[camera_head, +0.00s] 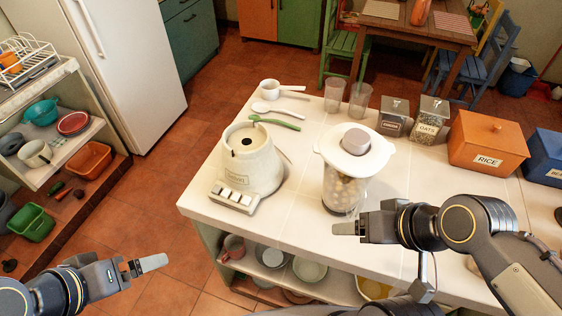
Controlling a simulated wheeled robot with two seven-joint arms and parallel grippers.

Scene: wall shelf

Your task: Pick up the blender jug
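The blender jug (342,191) stands upright on the white counter, clear with a white lid and grey cap, and pale contents show inside. The cream blender base (256,163) with its row of buttons stands apart to its left. My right gripper (345,229) is just in front of the jug's lower part, its finger pointing left. A gap between its fingers does not show, and I cannot tell whether it touches the jug. My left gripper (146,265) is away from the counter, over the floor at lower left, with nothing seen in it.
On the counter (293,221), two clear tumblers (359,99), labelled jars (429,119), an orange RICE box (486,143) and a blue box (544,157) stand behind and right. Bowls sit on the shelf below.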

